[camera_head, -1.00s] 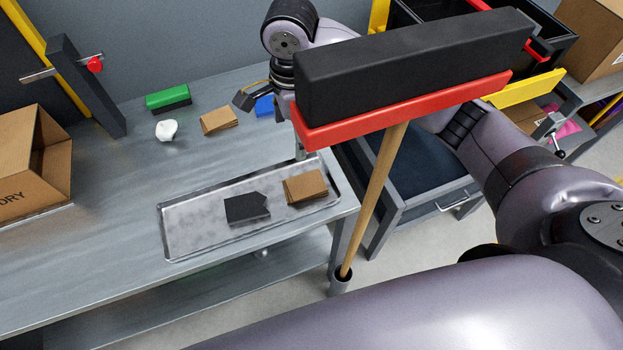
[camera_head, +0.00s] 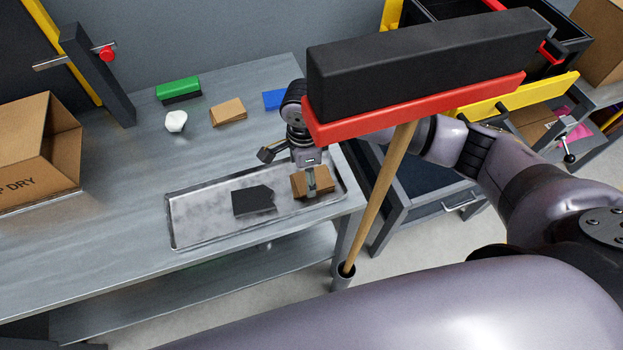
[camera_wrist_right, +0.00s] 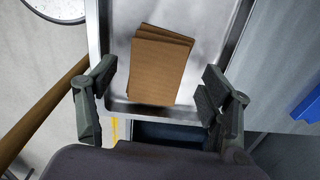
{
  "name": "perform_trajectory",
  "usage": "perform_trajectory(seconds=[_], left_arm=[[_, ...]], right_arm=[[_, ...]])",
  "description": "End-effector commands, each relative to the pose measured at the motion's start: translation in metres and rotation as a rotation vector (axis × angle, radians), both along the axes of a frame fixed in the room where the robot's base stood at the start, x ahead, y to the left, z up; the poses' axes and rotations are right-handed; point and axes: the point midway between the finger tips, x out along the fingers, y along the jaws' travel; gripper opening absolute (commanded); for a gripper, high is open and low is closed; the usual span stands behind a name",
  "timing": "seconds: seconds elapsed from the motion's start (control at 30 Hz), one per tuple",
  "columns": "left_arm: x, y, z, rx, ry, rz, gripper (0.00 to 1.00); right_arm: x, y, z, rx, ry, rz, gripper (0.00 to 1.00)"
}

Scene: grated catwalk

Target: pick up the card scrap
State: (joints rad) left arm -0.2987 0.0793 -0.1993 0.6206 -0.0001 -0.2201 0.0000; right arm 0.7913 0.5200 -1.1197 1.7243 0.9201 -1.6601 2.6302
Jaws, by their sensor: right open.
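A brown card scrap (camera_head: 303,187), a small stack of flat pieces, lies on the right end of a shallow metal tray (camera_head: 192,232). My right gripper (camera_head: 290,168) is open above it, with one finger in front of part of the card. In the right wrist view the card scrap (camera_wrist_right: 158,68) appears between and beyond the open fingers (camera_wrist_right: 158,84), with nothing held. My left gripper is not in view.
A dark notched piece (camera_head: 254,201) lies beside the card on the tray. A broom with a black and red head (camera_head: 425,65) stands close to my right arm. A white lump (camera_head: 176,121), green block (camera_head: 178,89), blue item (camera_head: 275,99) and cardboard box (camera_head: 35,150) sit on the bench.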

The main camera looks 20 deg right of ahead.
Motion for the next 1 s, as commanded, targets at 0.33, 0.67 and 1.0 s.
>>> perform_trajectory(seconds=[0.33,0.67,1.0], left_arm=[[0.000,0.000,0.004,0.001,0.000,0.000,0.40],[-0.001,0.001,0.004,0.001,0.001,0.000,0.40],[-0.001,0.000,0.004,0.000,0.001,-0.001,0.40]], right_arm=[[-0.001,-0.001,-0.032,0.000,-0.001,0.000,0.73],[-0.001,-0.001,-0.031,0.000,-0.001,0.000,0.61],[-0.001,-0.001,-0.031,0.000,-0.001,0.000,0.39]])
